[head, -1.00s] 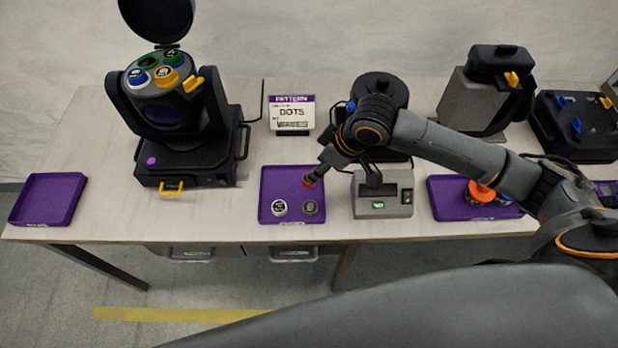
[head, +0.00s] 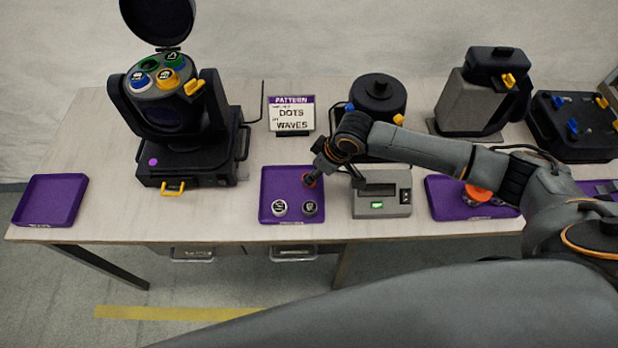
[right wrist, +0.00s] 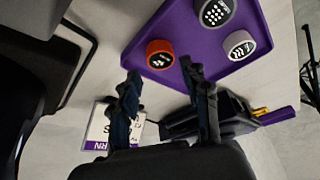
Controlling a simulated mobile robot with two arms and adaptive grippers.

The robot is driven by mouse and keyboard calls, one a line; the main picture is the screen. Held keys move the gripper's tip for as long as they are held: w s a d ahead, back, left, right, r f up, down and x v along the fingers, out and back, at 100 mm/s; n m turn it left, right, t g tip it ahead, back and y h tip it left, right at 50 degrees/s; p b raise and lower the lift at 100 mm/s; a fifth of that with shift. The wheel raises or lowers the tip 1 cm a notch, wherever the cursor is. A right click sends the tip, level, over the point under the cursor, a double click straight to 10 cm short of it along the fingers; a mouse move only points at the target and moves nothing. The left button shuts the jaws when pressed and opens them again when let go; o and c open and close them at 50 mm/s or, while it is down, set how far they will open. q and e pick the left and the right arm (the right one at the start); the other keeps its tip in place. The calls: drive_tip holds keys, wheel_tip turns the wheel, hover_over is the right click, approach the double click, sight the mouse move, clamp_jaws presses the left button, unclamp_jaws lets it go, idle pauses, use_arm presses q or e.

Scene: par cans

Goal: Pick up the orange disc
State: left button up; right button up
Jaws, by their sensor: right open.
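The orange disc (head: 309,181) sits near the back right of a purple tray (head: 268,178) in the head view, partly covered by my right gripper (head: 316,176). The right wrist view shows the orange disc (right wrist: 160,54) with a dark patterned top, near the tray edge, ahead of and between the two spread fingers of my right gripper (right wrist: 166,82). That gripper is open and empty. Two grey discs, one (head: 279,207) and another (head: 310,208), stand at the front of the same tray. My left gripper is out of view.
A grey device (head: 382,207) with a green display stands right of the tray. Another purple tray (head: 440,207) holds an orange-topped item (head: 478,192). A stage light (head: 190,155) stands at left, and a pattern sign (head: 291,114) stands behind.

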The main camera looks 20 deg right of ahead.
drive_tip(key=shift+x, duration=1.9)
drive_tip(key=shift+s, duration=0.15)
drive_tip(key=c, duration=0.7)
drive_tip(key=shift+r, duration=0.5)
drive_tip(key=s+a+r+b, duration=0.3)
drive_tip(key=s+r, duration=0.9)
drive_tip(key=s, duration=0.1)
drive_tip(key=shift+s, duration=0.35)
